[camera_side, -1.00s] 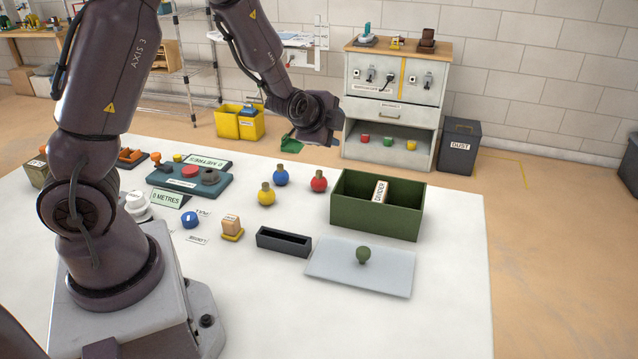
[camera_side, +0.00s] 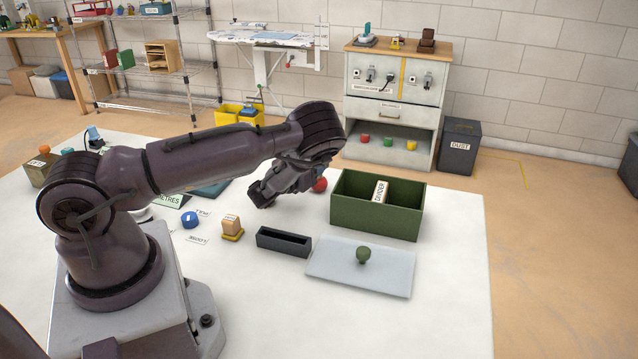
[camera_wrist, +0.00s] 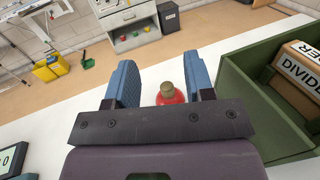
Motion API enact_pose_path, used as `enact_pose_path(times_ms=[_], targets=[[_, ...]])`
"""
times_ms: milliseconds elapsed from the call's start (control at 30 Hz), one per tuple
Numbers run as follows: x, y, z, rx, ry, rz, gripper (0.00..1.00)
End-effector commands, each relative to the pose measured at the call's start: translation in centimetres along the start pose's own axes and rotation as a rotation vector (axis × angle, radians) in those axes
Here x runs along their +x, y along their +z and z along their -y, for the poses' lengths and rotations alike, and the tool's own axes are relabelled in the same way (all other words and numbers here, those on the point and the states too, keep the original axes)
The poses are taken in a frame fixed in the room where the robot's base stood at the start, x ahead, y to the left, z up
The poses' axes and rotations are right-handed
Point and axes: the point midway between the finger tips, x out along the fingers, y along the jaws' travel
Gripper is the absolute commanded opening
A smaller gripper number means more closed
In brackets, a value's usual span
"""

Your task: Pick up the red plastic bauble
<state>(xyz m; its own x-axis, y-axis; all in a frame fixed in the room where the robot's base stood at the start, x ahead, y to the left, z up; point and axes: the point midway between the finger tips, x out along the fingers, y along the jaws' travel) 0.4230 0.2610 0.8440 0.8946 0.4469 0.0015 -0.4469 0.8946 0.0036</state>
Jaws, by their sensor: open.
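The red bauble (camera_side: 320,185) has a gold cap and stands on the white table, just left of the green box. In the side view my arm hides part of it. In the wrist view the bauble (camera_wrist: 170,94) shows between the two blue fingers, nearer the right one, with its lower part hidden by my gripper's body. My gripper (camera_wrist: 161,80) is open, with clear gaps to the bauble on both sides. In the side view my gripper (camera_side: 262,194) is low over the table, and its fingertips are hard to make out.
The green box (camera_side: 375,222) with a divider stands close to the right of the bauble. A grey lid (camera_side: 330,270) with a green knob and a dark open tray (camera_side: 284,241) lie in front. The table's front right is clear.

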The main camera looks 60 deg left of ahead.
Motion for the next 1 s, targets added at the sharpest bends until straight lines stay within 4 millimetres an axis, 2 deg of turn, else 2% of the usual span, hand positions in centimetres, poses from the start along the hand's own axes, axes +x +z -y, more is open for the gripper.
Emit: enact_pose_path(times_ms=[300,400,500,767,900,1000], targets=[[0.1,-5.1,-0.1,-0.004,0.003,0.0,0.48],[1.9,-4.7,-0.1,-0.005,0.002,0.004,0.48],[2.7,-4.7,0.0,-0.005,0.002,0.001,0.48],[3.0,-4.8,0.0,-0.003,0.002,-0.002,0.48],[3.0,-4.7,0.0,-0.003,0.002,-0.002,0.19],[3.0,-4.7,0.0,-0.003,0.002,-0.002,0.0]])
